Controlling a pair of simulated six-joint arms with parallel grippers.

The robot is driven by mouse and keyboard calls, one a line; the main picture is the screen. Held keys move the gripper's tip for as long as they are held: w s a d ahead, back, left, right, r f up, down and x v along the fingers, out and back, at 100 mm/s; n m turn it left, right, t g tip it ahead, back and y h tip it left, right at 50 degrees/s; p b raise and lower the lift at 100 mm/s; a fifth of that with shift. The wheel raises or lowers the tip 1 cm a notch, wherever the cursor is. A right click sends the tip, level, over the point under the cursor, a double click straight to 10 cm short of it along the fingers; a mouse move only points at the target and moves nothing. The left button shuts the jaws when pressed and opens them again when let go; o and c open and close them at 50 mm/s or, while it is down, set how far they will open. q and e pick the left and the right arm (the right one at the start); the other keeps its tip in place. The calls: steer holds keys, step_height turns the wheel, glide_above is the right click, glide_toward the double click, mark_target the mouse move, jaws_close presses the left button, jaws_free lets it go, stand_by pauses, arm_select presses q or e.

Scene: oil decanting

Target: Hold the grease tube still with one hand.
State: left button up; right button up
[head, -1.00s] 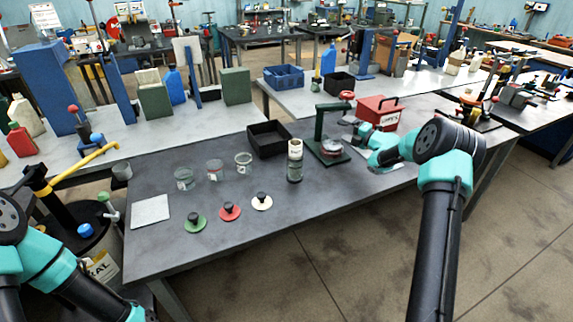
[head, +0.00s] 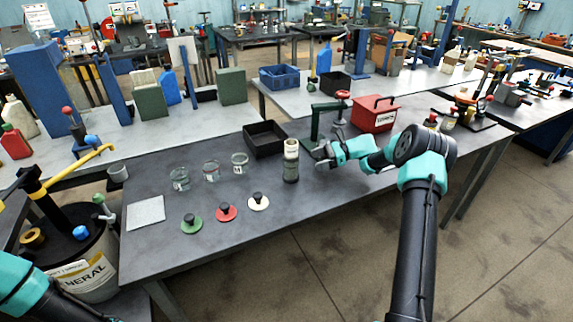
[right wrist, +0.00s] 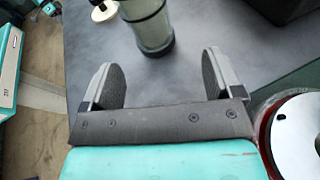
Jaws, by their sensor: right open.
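The grease tube (head: 291,163) stands upright on the grey table, with a pale cap and a dark clear body. In the right wrist view its lower part (right wrist: 153,30) shows ahead of my jaws, roughly centred between them. My right gripper (head: 318,153) is to the right of the tube and apart from it. Its two fingers (right wrist: 160,82) are spread wide with nothing between them. My left gripper is out of frame; only part of that arm shows at the lower left.
A green press stand (head: 316,122) is behind my right gripper. A black bin (head: 265,139), several glass jars (head: 211,172) and green, red and white knobbed lids (head: 226,213) are left of the tube. A red box (head: 375,114) is at the back right.

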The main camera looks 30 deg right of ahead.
mark_target(294, 171)
steer(key=shift+s+a+f+n+g, duration=0.25)
steer(key=shift+s+f+n+g, duration=0.2)
steer(key=shift+n, duration=0.25)
steer(key=shift+x, duration=5)
steer(key=shift+w, duration=0.1)
steer(key=shift+c, duration=0.2)
steer(key=c, duration=0.5)
